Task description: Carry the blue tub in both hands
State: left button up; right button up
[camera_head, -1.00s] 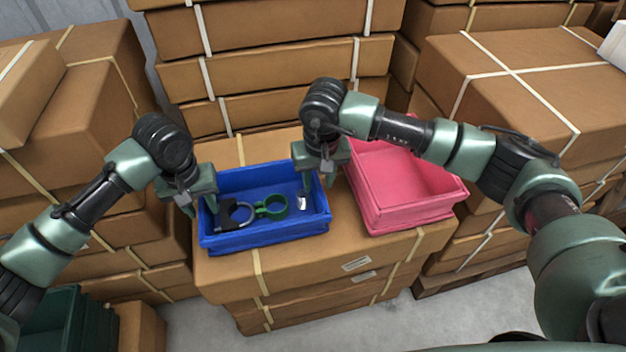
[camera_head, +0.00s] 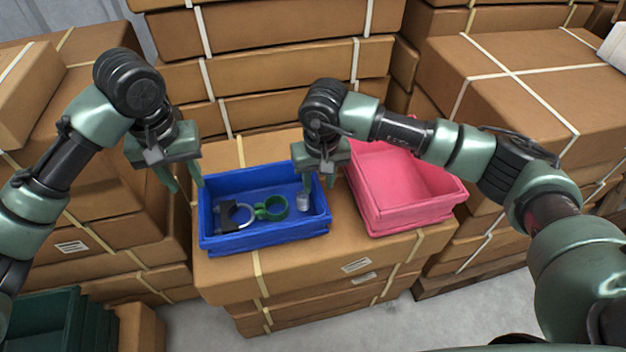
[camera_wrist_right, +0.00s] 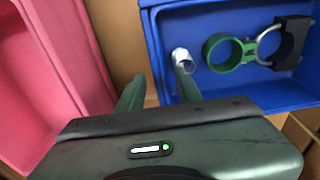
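The blue tub (camera_head: 265,240) sits on a strapped cardboard box. It also shows in the right wrist view (camera_wrist_right: 222,88). Inside it lie a green ring clamp (camera_head: 271,208), a dark clamp with a metal loop (camera_head: 234,216) and a small silver cylinder (camera_head: 303,201). My left gripper (camera_head: 184,184) is open and empty, above and beside the tub's left end. My right gripper (camera_head: 318,180) is at the tub's right end; in the wrist view its fingers (camera_wrist_right: 159,80) are apart, one on each side of the tub wall, the inner one close to the cylinder.
A pink tub (camera_head: 408,217) stands just right of the blue tub on the same cardboard box (camera_head: 300,268). Stacked boxes (camera_head: 275,60) rise behind, with more boxes left and right. Dark green crates (camera_head: 45,318) stand low at the left.

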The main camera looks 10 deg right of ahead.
notch_tip(320, 180, up, 12)
jog(key=s, duration=0.1)
jog(key=shift+s, duration=0.2)
jog(key=shift+f, duration=0.1)
dwell(0.3)
